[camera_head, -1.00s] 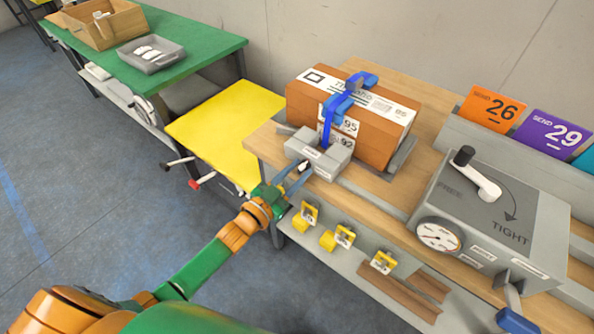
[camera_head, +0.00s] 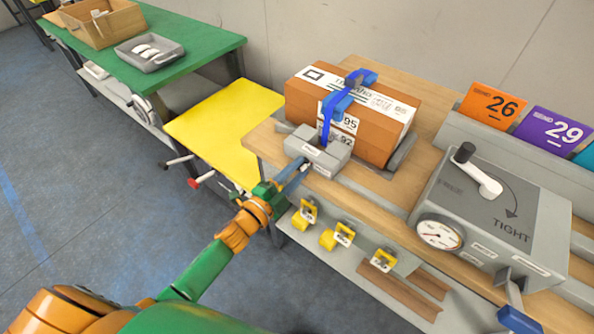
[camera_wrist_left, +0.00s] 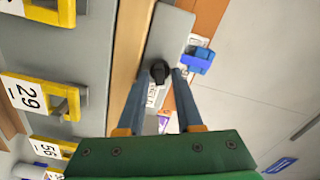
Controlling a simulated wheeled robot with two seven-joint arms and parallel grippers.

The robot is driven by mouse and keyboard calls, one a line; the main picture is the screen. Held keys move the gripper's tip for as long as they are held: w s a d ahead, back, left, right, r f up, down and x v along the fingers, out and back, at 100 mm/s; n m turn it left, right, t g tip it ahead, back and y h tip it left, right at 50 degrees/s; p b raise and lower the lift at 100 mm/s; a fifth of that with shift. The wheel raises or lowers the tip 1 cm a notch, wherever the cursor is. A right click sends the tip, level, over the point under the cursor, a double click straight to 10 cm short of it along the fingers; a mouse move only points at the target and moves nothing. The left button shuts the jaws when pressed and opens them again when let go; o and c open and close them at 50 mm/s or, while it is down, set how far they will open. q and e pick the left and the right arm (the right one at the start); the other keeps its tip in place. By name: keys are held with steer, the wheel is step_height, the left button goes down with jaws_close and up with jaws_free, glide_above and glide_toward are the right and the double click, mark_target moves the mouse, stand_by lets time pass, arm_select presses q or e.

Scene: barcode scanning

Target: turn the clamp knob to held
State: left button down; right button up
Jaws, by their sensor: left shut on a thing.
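The clamp knob (camera_wrist_left: 160,72) is small and black and stands on the grey clamp block. In the left wrist view it sits between the two blue fingertips of my left gripper (camera_head: 303,163), which is shut on it. In the head view the fingers cover the knob, so its setting cannot be read. The grey clamp block (camera_head: 330,155) is at the front of a brown box (camera_head: 375,138) with white labels. A blue bracket (camera_head: 338,103) reaches over the box top. My right gripper is not in view.
A grey machine (camera_head: 530,205) with a crank, a gauge and a "TIGHT" mark stands at the right. Yellow tagged holders (camera_head: 343,234) hang below the wooden bench edge. A yellow platform (camera_head: 225,120) and a green table (camera_head: 190,30) are at the left.

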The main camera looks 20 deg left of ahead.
arm_select(q)
steer(key=shift+f+m+b, duration=0.15)
steer(key=shift+m+b, duration=0.3)
steer(key=shift+m, duration=1.75)
steer(key=c, duration=0.9)
jaws_free()
